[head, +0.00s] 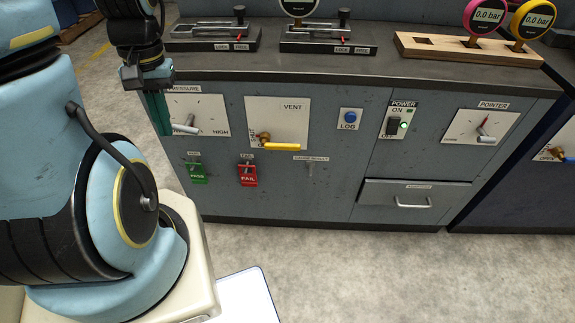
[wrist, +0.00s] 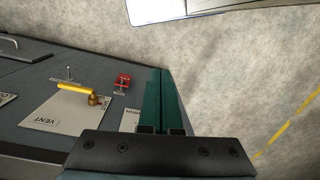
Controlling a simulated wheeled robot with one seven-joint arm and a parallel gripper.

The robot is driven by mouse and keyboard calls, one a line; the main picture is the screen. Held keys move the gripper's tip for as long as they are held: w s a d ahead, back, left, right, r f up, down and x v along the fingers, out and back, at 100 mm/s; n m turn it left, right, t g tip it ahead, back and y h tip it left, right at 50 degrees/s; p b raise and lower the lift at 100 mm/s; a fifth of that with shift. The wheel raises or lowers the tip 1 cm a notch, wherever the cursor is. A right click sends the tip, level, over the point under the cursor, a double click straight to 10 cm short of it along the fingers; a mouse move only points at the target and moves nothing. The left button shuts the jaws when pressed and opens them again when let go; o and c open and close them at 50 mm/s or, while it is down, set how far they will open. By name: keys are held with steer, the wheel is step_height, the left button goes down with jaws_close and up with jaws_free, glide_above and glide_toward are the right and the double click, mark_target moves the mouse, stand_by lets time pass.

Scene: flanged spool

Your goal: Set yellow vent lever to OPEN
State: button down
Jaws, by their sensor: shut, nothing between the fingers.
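The yellow vent lever (head: 281,146) is on a pale plate (head: 290,115) marked VENT on the cabinet front. Its handle points right, roughly level, from a brass pivot (head: 263,137) at the plate's lower left. Small lettering beside the pivot is too small to read surely. The lever also shows in the wrist view (wrist: 75,89), left of my fingers. My gripper (head: 160,128) points down at the cabinet's left end, in front of or beside the pressure plate, left of and apart from the lever. Its dark green fingers (wrist: 161,75) are shut and empty.
The pressure plate with a lever (head: 186,129) is close to my gripper. Green PASS (head: 198,175) and red FAIL (head: 247,178) tags hang below. A blue LOG button (head: 350,117) and power switch (head: 394,126) are right of the vent plate.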

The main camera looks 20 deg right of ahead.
step_height(320, 180, down, 25)
steer(key=m+t+y+b, duration=0.4)
steer(key=m+y+b, duration=0.7)
steer(key=y+b, duration=0.5)
steer(key=w+d+f+m+t+h+b, duration=0.2)
steer(key=d+f+m+t+b, duration=0.3)
steer(key=t, duration=0.4)
steer(key=w+d+f+m+t+h+b, duration=0.2)
steer(key=d+m+t+b, duration=0.1)
steer(key=d+m+t, duration=0.4)
steer(key=s+d+f+m+t+h+b, duration=0.2)
steer(key=d+m+h, duration=0.4)
steer(key=h, duration=0.6)
steer(key=s+d+f+m+t+h+b, duration=0.2)
steer(key=d+f+m+h, duration=0.3)
steer(key=h, duration=0.7)
steer(key=d+m+t, duration=0.1)
steer(key=d+m, duration=0.1)
steer(key=m, duration=0.2)
steer(key=shift+s+f, duration=0.15)
steer(key=shift+f, duration=0.15)
